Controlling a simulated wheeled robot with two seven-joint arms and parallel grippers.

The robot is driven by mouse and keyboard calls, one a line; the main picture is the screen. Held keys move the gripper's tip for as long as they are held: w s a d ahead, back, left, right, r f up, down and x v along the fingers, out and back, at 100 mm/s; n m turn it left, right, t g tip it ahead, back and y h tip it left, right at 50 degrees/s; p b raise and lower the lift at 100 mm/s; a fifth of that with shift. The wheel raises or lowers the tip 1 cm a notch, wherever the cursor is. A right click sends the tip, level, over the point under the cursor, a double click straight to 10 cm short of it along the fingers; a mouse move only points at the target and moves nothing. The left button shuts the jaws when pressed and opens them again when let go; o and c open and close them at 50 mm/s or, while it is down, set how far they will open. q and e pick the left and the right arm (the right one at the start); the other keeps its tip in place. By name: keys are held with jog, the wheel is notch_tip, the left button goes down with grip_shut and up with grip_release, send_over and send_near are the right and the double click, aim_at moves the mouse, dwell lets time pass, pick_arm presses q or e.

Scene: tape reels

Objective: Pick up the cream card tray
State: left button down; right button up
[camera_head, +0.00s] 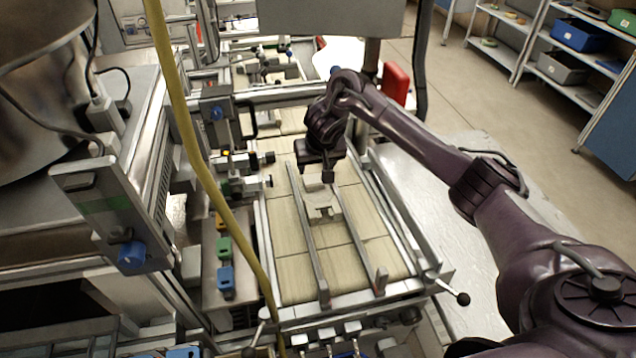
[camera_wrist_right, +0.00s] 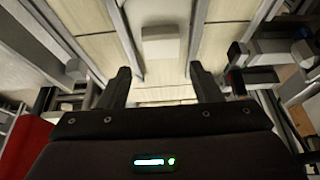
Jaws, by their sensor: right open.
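The cream card tray (camera_head: 322,211) lies between two metal rails on the cream slatted conveyor surface in the head view. In the right wrist view the tray (camera_wrist_right: 161,44) is at the top middle, ahead of the fingertips. My right gripper (camera_head: 316,178) is above the far end of the tray, with its fingers pointing down. In the right wrist view the gripper (camera_wrist_right: 164,78) is open, with its two fingers apart and nothing between them. The gripper hides part of the tray's far end in the head view. My left gripper is not in view.
Metal rails (camera_head: 306,240) run along both sides of the tray. Blue and green knobbed blocks (camera_head: 224,262) stand left of the conveyor. A yellow hose (camera_head: 196,150) hangs across the left side. A red object (camera_head: 396,82) stands behind my right arm.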

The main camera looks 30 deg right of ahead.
aim_at(314, 179)
jog(key=shift+x, duration=0.8)
jog(key=shift+s+a+f, duration=0.1)
jog(key=shift+f, duration=0.25)
jog(key=p+x, duration=0.1)
jog(key=x, duration=0.3)
jog(key=shift+f, duration=0.25)
jog(key=shift+w+f, duration=0.15)
jog(key=shift+w, duration=0.1)
jog(key=shift+c, duration=0.9)
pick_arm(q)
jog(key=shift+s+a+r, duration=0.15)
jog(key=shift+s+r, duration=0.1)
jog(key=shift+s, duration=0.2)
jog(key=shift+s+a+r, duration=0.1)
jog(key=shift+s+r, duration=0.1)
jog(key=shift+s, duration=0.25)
pick_arm(e)
jog(key=c, duration=0.7)
